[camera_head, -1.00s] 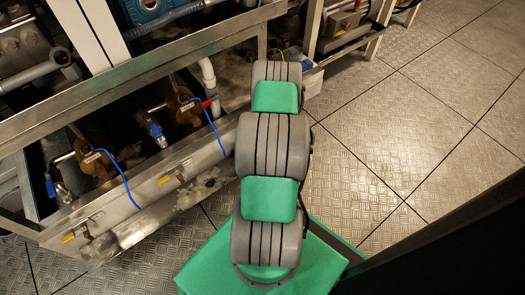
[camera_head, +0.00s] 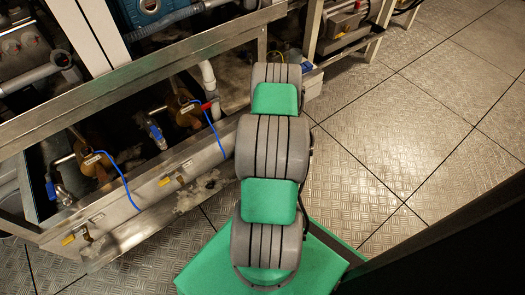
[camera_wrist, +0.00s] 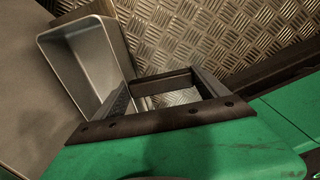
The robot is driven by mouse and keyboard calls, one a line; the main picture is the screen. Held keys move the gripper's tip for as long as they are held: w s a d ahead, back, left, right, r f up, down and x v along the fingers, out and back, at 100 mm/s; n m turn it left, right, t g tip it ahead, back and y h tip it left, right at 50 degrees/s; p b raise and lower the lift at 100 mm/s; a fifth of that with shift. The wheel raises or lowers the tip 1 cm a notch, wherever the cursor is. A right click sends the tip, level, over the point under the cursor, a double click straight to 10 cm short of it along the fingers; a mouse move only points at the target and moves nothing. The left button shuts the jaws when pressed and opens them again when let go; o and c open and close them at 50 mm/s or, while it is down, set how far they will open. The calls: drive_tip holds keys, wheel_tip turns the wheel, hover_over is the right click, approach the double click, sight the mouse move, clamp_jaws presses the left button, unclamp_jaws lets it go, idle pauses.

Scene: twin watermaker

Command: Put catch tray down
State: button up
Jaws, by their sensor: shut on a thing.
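The catch tray (camera_wrist: 96,62) is a rectangular, shallow grey metal pan with a pale rim. It shows in the upper left of the wrist view, tilted in the picture, with its open side facing the camera. It looks empty. My gripper (camera_wrist: 164,80) is at its right, with dark fingers set apart and a dark bar spanning between their tips. The gripper is shut on the tray, but the exact point of contact is not clear. I cannot tell whether the tray touches anything below. In the head view my arm hides both gripper and tray.
Patterned metal floor (camera_head: 400,130) is open on the right in the head view. At left stands a metal-framed machine skid (camera_head: 140,75) with pipes, blue-handled valves and blue cables. A plain grey surface (camera_wrist: 25,100) lies left of the tray.

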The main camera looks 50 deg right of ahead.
drive_tip(key=c, duration=0.3)
drive_tip(key=shift+r, duration=0.1)
